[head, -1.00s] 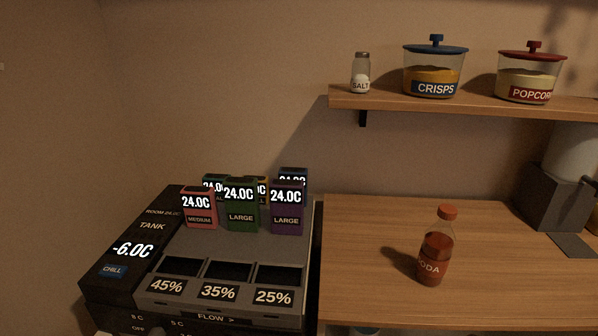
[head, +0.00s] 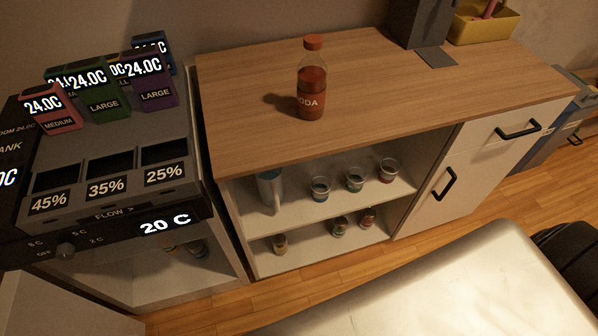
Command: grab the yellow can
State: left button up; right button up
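No can that is clearly yellow stands out in the head view. A small dark container with a yellowish tint (head: 280,243) stands on the lower shelf of the open cabinet, at its left; it is too small and dim to tell if it is the yellow can. Two more small containers stand to its right on that shelf, a dark one (head: 340,228) and a reddish one (head: 367,218). Neither of my grippers is in view.
A red soda bottle (head: 311,88) stands upright on the wooden countertop (head: 240,85). The upper shelf holds a pitcher (head: 270,189) and several cups (head: 320,188). A dark dispenser (head: 110,215) with labelled boxes stands left. A yellow bin (head: 483,27) sits at the back right.

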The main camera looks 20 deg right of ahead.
aim_at(279, 240)
jog(key=z, duration=0.4)
jog(key=i+l, duration=0.1)
jog(key=l, duration=0.35)
jog(key=i+l+z, duration=0.15)
jog(key=l, duration=0.75)
jog(key=i+z, duration=0.05)
